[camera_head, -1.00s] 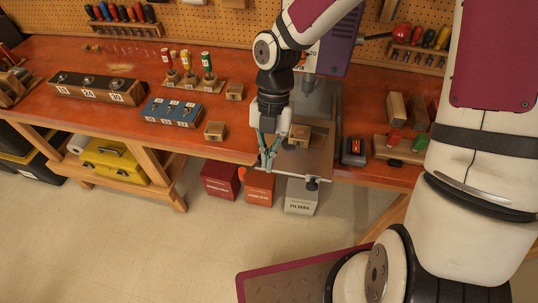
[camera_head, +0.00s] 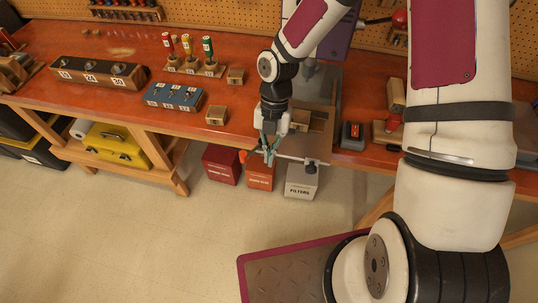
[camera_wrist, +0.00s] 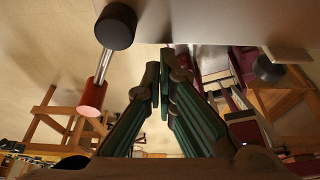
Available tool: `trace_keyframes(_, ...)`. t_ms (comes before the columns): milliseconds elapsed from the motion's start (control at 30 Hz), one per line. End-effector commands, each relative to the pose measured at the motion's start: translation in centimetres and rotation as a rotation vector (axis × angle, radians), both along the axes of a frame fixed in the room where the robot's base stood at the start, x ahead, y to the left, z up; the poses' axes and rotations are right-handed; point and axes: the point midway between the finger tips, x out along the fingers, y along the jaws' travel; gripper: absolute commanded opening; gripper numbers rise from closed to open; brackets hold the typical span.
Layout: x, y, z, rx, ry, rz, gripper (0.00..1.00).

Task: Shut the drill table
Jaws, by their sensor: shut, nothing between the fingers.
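The drill table (camera_head: 316,147) is a grey metal plate under the purple drill press (camera_head: 338,38), reaching out past the bench's front edge. In the wrist view its plate (camera_wrist: 235,18) fills the top. A rod at its front carries an orange-red knob (camera_head: 243,156) at the left; in the wrist view this knob (camera_wrist: 92,97) and a black collar (camera_wrist: 115,26) show at the left. My gripper (camera_head: 269,158) points down at the table's front left, its green fingers (camera_wrist: 166,62) shut and empty. I cannot tell whether they touch the plate or rod.
A wooden block (camera_head: 300,119) is by the table, partly behind my gripper. A blue socket block (camera_head: 173,97) and a small wooden block (camera_head: 216,115) stand left. A dark red box (camera_head: 221,165), an orange box (camera_head: 260,172) and a filters box (camera_head: 301,182) sit below.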

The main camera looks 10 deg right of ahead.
Motion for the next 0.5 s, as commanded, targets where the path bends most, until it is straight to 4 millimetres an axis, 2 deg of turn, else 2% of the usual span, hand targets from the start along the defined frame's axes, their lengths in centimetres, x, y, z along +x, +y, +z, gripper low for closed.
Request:
trace_keyframes(233,0.6,-0.2,-0.1,0.000,-0.001,-0.001,0.00)
trace_keyframes(500,4.5,-1.8,-0.2,0.002,-0.004,-0.002,0.00)
